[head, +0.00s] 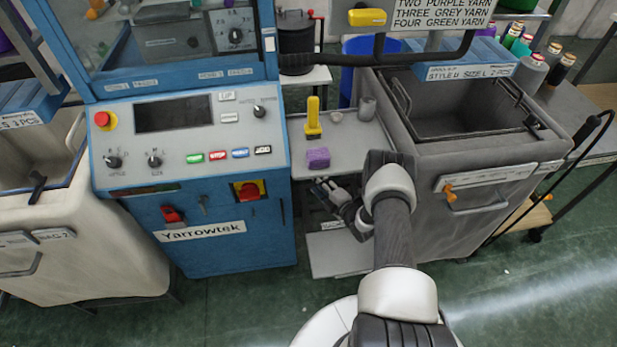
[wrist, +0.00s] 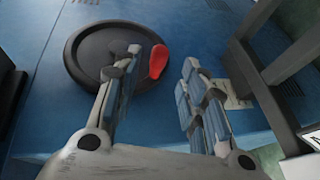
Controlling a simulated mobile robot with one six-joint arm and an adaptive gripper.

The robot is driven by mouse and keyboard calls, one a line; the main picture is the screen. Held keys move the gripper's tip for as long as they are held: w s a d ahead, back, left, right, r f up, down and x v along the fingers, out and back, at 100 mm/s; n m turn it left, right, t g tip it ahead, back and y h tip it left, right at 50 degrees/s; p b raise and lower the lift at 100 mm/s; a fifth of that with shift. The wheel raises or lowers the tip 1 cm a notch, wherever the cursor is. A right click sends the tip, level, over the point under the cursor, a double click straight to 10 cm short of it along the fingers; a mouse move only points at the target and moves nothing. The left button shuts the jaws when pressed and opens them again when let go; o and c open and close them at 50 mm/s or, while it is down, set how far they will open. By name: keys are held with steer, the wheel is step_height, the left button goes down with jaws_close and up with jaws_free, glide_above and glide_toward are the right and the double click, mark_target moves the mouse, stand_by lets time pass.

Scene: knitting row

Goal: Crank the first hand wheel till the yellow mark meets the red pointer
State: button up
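In the wrist view a dark round hand wheel (wrist: 88,48) is mounted on a blue machine panel. A red pointer-like piece (wrist: 158,62) lies at the wheel's right edge. I see no yellow mark on the wheel; my gripper's left finger covers part of its face. My gripper (wrist: 162,68) is open and empty, its left finger in front of the wheel and its right finger to the right of the red piece. I cannot tell whether it touches the wheel. In the head view my gripper (head: 328,188) is beside the right side of the blue machine, and the wheel is hidden.
The blue Yarrowtek machine (head: 243,258) stands left of my arm. A grey shelf (head: 348,150) holds a yellow-handled tool (head: 313,117) and a purple block (head: 318,158). A grey fabric bin (head: 432,228) stands right of my arm. Dark bars (wrist: 262,85) show at right in the wrist view.

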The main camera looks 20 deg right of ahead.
steer(key=shift+b+x, duration=1.25)
steer(key=shift+x, duration=2.7)
steer(key=shift+c, duration=0.3)
jaws_close()
